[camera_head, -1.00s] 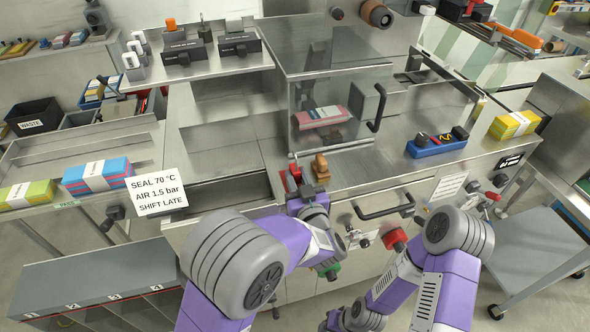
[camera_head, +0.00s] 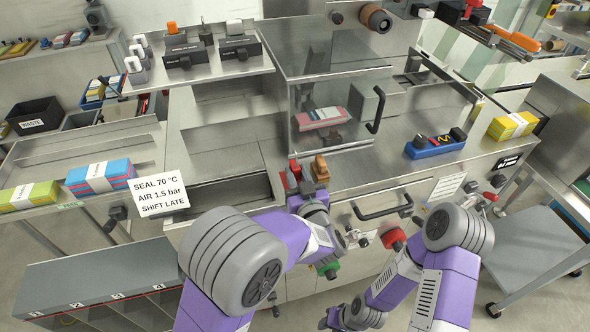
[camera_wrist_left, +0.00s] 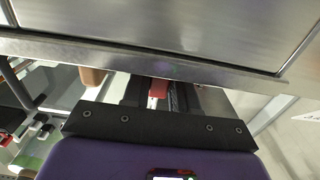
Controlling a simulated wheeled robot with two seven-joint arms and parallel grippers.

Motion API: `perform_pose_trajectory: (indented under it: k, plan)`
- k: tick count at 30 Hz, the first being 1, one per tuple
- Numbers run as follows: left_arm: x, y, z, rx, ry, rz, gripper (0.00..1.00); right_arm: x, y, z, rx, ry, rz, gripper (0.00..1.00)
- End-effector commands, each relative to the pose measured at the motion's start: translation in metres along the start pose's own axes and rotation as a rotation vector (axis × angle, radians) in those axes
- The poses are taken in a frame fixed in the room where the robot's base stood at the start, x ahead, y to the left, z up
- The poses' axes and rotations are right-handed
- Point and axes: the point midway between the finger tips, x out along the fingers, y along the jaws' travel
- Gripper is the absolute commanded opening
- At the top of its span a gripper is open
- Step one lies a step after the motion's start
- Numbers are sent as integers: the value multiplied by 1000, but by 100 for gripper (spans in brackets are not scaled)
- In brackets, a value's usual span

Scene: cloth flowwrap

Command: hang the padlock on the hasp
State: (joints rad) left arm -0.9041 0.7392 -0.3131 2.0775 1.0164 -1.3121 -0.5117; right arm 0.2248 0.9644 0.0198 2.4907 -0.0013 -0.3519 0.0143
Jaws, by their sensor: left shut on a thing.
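My left gripper (camera_head: 294,180) is at the front edge of the steel counter, in front of the clear-windowed machine. It is shut on a small red thing, which I take to be the padlock (camera_wrist_left: 158,87); in the left wrist view it sits between the dark fingers. Its shackle cannot be made out. In the left wrist view a steel panel edge lies just beyond the fingers. I cannot pick out the hasp for sure in either view.
A wooden-handled stamp (camera_head: 320,170) stands just right of my left gripper. A red knob (camera_head: 393,239) and a drawer handle (camera_head: 384,212) are on the cabinet front. A blue device (camera_head: 436,147) lies on the counter. A sign (camera_head: 158,196) stands to the left.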

Motion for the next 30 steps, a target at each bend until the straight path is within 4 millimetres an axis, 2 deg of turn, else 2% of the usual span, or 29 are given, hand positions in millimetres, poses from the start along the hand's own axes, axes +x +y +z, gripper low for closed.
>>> perform_pose_trajectory:
  k: [13, 30]
  plan:
    - [-1, 0, -2, -1, 1, 0, 1, -1, 0, 0, 0, 0, 0, 39]
    - [-24, 0, -2, 0, 0, 1, 1, -2, -1, 0, 0, 0, 0, 39]
